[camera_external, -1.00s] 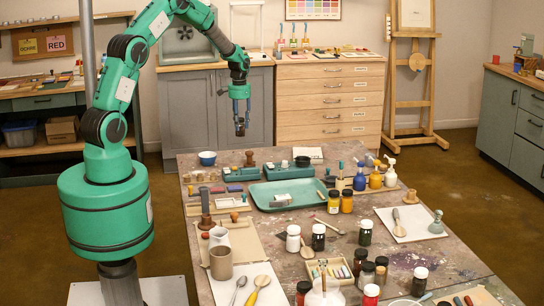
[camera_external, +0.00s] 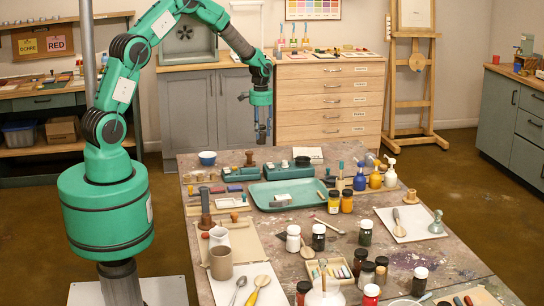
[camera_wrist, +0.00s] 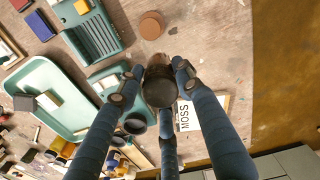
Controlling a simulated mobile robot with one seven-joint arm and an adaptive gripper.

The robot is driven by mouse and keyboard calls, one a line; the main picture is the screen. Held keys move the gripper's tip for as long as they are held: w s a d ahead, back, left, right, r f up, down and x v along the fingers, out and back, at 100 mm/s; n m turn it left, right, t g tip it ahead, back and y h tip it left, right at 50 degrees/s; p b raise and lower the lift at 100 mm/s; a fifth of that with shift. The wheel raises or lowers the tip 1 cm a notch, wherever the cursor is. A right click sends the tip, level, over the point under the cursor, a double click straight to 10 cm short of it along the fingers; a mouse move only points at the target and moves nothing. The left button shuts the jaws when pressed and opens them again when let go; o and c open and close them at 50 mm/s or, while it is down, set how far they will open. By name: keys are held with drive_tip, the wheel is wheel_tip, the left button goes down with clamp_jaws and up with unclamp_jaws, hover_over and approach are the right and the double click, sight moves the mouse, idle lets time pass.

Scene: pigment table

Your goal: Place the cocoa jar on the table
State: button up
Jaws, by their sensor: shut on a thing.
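My gripper (camera_external: 262,135) is above the far part of the work table (camera_external: 345,205), clear of the tabletop. In the wrist view its fingers (camera_wrist: 160,85) are closed around a dark brown jar with a rounded top (camera_wrist: 159,86), seen from above. This appears to be the cocoa jar; no label on it shows. In the external view the jar is hard to make out between the fingers. The tabletop (camera_wrist: 205,45) has bare room around and right of the jar in the wrist view.
A teal tray (camera_wrist: 72,122) and a teal slotted holder (camera_wrist: 90,38) lie left of the jar in the wrist view. A round brown object (camera_wrist: 152,25) stands near the holder. A card reading MOSS (camera_wrist: 187,116) lies near the table edge. Several paint jars crowd the table's near half.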

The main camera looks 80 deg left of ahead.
drive_tip(key=w+d, duration=0.2)
drive_tip(key=d, duration=0.4)
drive_tip(key=w+d+m, duration=0.1)
drive_tip(key=w+d, duration=0.1)
drive_tip(key=d, duration=0.5)
drive_tip(key=w+d+m, duration=0.1)
drive_tip(key=w+d, duration=0.1)
drive_tip(key=d, duration=0.5)
drive_tip(key=shift+d, duration=0.25)
drive_tip(key=d+m, duration=0.2)
drive_tip(key=d, duration=1.7)
drive_tip(key=shift+d, duration=0.15)
drive_tip(key=shift+w, duration=0.1)
